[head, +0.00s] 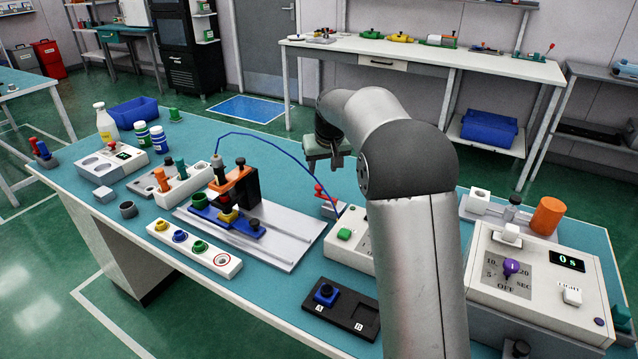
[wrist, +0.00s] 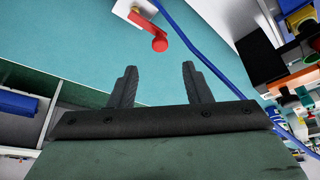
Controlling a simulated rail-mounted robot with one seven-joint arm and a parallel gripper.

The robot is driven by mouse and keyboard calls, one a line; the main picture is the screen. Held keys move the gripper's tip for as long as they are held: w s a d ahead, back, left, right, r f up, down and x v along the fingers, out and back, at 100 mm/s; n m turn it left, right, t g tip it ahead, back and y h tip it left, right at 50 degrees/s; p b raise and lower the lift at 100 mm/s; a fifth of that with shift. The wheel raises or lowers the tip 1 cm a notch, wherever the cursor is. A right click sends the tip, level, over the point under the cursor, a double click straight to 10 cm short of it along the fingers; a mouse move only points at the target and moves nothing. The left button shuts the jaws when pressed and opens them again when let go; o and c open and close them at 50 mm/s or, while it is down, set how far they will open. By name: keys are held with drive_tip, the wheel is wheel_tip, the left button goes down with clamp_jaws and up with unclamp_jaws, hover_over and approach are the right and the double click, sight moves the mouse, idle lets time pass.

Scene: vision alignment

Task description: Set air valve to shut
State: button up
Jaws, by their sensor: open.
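The air valve has a red lever (head: 319,191) with a round knob, on a small pale block (head: 329,208) on the teal bench beside my arm. In the wrist view the red lever (wrist: 148,24) shows near the top, with its red knob (wrist: 160,44) pointing down toward my gripper. My gripper (wrist: 158,80) is open and empty, with the knob beyond and roughly between its fingertips, not touching. In the head view my gripper (head: 337,160) hangs above and behind the valve, its fingers partly hidden by my arm. A blue hose (wrist: 195,50) passes close to the lever.
A clamp fixture (head: 235,185) on a metal plate stands left of the valve, joined by the blue hose. A white box with a green button (head: 344,234) lies in front. A timer box (head: 540,275) stands right. Bench behind the valve is clear.

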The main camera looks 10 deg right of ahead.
sight(319, 186)
drive_tip(key=x, duration=0.8)
drive_tip(key=shift+w+f, duration=0.1)
drive_tip(key=shift+f, duration=0.05)
clamp_jaws()
